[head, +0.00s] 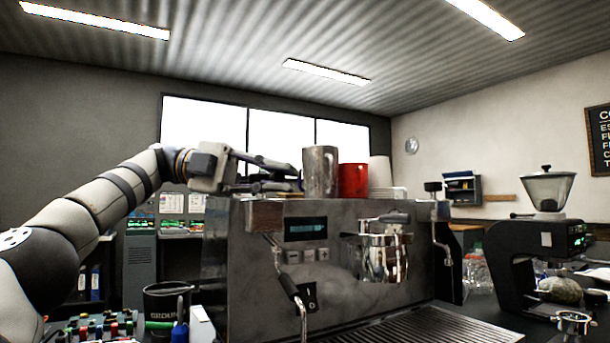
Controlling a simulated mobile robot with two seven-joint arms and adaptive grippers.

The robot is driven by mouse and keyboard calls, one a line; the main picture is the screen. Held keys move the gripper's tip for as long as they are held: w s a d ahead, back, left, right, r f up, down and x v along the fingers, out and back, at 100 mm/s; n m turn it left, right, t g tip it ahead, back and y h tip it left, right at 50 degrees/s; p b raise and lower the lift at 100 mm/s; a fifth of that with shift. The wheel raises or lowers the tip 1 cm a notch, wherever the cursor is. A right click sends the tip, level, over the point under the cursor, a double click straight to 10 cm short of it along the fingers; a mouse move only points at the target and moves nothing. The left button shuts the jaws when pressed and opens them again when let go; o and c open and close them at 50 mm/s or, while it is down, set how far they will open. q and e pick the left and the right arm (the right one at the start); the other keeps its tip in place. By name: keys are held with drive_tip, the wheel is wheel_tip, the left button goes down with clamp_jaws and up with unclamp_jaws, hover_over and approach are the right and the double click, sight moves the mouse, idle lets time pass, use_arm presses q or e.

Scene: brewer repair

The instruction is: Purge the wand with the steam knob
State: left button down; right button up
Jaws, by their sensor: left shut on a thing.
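The espresso machine (340,222) stands in the middle of the head view. A black knob (432,187) sits at its upper right, above a thin metal wand (443,235) that hangs down its right side. Another metal arm with a black grip (290,286) hangs at its front left. My left gripper (292,177) is above the machine's top left, its fingers pointing right and shut on the grey metal pitcher (320,170) at its left side. The exact grip is hard to see. The gripper is well left of the black knob. My right gripper is out of view.
A red mug (353,180) and white cups (379,172) stand right of the pitcher. A shiny metal vessel (383,257) is under the group head, above the drip tray (425,327). A grinder (540,240) stands at right. A black bin (165,300) is at lower left.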

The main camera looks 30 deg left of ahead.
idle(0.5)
use_arm(q)
drive_tip(key=c, duration=1.6)
unclamp_jaws()
drive_tip(key=shift+c, duration=0.2)
